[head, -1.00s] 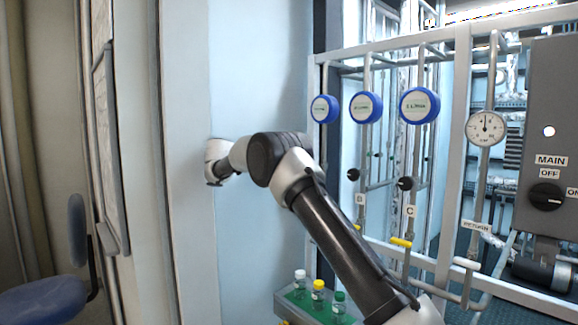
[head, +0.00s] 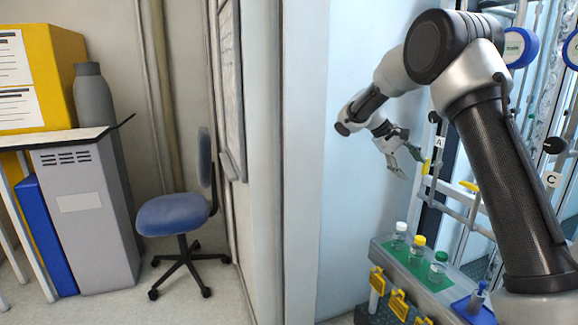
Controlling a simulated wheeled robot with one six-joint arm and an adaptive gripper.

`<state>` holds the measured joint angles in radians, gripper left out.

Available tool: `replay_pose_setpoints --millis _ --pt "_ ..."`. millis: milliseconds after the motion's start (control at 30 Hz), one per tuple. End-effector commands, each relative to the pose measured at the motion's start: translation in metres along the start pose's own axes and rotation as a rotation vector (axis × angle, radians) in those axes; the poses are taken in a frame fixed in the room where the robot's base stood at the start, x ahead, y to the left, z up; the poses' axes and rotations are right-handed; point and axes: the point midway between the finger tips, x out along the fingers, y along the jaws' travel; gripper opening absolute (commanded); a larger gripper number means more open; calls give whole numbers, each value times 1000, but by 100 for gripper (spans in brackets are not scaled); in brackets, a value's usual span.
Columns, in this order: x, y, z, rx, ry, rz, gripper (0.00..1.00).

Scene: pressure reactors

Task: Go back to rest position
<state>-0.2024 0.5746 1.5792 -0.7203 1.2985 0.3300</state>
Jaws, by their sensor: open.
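My gripper (head: 408,162) shows right of the middle in the head view, in front of the pale blue wall. Its two fingers are apart, and I see nothing between them. It hangs above and behind the row of small bottles, clear of them. My arm is bent, with its elbow high at the upper right and its dark lower link running down to the bottom right. The link covers part of the reactor frame.
Bottles with white (head: 399,236), yellow (head: 417,249) and green (head: 438,266) caps stand on a green-topped rack (head: 390,252). Pipes and valves rise at the right. A wall edge (head: 300,160) stands mid-picture.

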Motion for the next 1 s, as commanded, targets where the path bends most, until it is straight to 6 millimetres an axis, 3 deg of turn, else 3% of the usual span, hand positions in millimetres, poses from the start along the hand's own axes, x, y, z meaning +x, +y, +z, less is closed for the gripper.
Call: replay_pose_setpoints --millis 400,600,700,800,1000 --pt "-15 -43 237 2 152 -507 60" --pt "-16 -70 334 125 261 -652 60" --pt "-14 -79 371 193 310 -691 60" --pt "-15 -79 395 239 365 -694 60" --pt "-28 -62 410 302 465 -677 60"
